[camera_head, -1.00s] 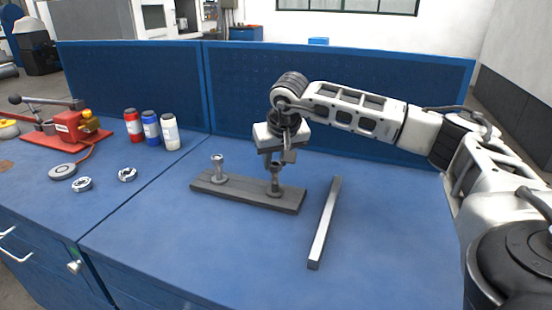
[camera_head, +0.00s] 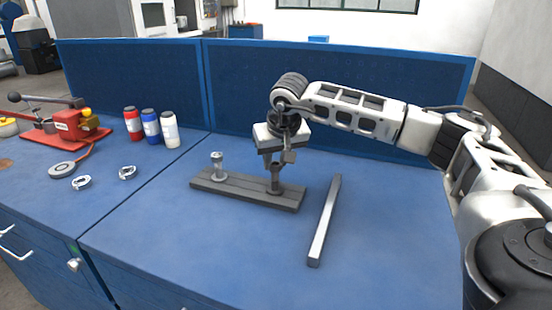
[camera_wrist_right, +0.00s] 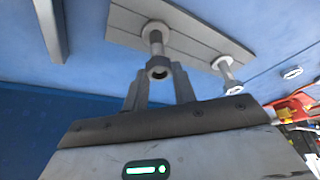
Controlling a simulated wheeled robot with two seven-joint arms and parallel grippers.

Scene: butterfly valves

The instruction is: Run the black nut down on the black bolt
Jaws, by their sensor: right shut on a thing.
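The black bolt (camera_head: 275,187) stands upright on the right part of a dark grey base plate (camera_head: 241,191). In the right wrist view the bolt (camera_wrist_right: 154,41) rises from a round flange towards my fingers. My right gripper (camera_head: 274,166) is over it, pointing down, shut on the black nut. The nut (camera_wrist_right: 158,68) shows as a dark ring between the fingertips in the right wrist view, around or at the bolt's top end; how far down it sits I cannot tell. In the head view the fingers mostly hide it. My left gripper is not in view.
A lighter bolt (camera_head: 217,166) stands on the plate's left part. A grey bar (camera_head: 324,222) lies to the right. Bottles (camera_head: 150,126), metal rings (camera_head: 127,172) and a red device (camera_head: 68,127) are at the left. A blue panel (camera_head: 335,105) stands behind. The front of the table is clear.

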